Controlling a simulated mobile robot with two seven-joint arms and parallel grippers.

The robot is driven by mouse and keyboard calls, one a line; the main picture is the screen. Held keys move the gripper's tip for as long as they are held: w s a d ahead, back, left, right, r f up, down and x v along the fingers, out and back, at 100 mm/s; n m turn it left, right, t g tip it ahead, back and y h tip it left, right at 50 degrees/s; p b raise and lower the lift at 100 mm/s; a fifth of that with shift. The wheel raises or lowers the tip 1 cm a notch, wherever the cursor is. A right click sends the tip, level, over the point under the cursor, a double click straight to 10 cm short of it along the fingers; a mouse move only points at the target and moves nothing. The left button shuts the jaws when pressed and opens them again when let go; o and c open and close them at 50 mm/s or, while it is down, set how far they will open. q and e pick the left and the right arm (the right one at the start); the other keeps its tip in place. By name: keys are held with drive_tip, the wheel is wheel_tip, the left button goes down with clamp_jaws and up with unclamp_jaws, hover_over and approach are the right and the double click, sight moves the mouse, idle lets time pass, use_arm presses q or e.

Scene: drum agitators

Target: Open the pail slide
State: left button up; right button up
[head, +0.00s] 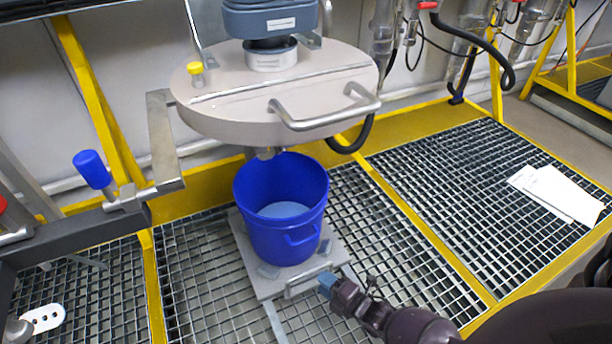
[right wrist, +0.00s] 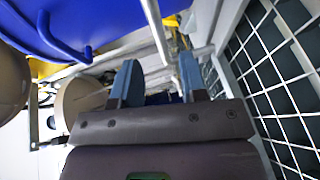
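The blue pail (head: 283,215) stands upright on the grey pail slide (head: 262,284), under the drum's round lid. It also shows at the upper left of the right wrist view (right wrist: 85,20). The slide's front has a metal handle (head: 312,284). My right gripper (head: 327,285) is right at the right end of this handle in the head view. In the right wrist view its two blue fingers (right wrist: 159,82) stand apart. A metal bar (right wrist: 155,27), apparently the handle, runs ahead of the gap between them; contact cannot be told. My left gripper is not in view.
The drum lid (head: 270,90) with its own handle (head: 325,118) hangs above the pail. A dark frame with a blue knob (head: 92,169) stands at the left. White papers (head: 556,193) lie at the right.

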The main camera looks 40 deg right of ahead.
sight(308, 272)
drive_tip(key=shift+b+x, duration=0.85)
drive_tip(key=shift+x, duration=2.5)
clamp_jaws()
